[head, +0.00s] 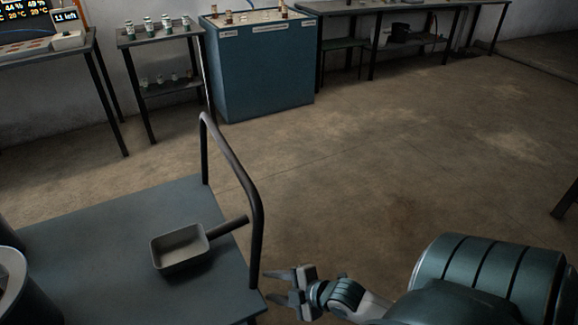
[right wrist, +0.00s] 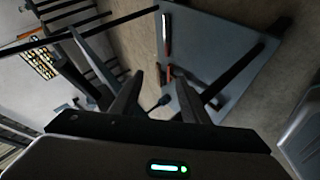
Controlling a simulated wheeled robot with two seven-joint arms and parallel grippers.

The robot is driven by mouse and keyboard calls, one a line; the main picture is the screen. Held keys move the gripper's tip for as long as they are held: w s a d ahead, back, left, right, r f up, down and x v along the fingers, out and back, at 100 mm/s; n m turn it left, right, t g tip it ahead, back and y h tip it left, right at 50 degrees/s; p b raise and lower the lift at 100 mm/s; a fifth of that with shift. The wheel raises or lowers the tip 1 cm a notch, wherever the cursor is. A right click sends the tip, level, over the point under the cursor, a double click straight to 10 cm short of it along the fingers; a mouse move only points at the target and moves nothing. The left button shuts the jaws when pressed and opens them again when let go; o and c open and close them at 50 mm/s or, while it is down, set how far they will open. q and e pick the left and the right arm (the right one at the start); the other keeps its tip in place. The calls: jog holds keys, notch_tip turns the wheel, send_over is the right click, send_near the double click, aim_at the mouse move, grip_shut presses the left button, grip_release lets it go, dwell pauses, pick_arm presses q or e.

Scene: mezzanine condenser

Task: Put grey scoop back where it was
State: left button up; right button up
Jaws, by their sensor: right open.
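The grey scoop (head: 182,252) lies on the flat blue-grey deck of a cart (head: 110,225) at the lower left of the head view. Its open, box-shaped pan faces up, and its dark handle points right and back, toward the cart's push rail. My right gripper (head: 272,287) is open and empty, to the right of the cart's near right corner and apart from the scoop. In the right wrist view its two fingers (right wrist: 158,82) stand apart. I cannot make out the scoop for certain there. My left gripper is not in view.
The cart's dark push rail (head: 237,165) rises between the scoop and the open floor. A blue cabinet (head: 262,70), a small shelf with several jars (head: 150,25) and dark tables (head: 420,8) line the back wall. The floor (head: 390,150) in the middle is clear.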

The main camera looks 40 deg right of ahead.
jog(key=s+a+f+m+g+h, duration=0.1)
jog(key=s+a+f+m+g, duration=0.3)
jog(key=s+f, duration=0.4)
jog(key=s+a+f+m+g+h, duration=0.1)
jog(key=s+a+f+m+g, duration=0.3)
jog(key=s+f+m, duration=0.4)
jog(key=shift+s+a+m, duration=0.2)
jog(key=shift+a+m, duration=0.2)
jog(key=shift+a, duration=0.45)
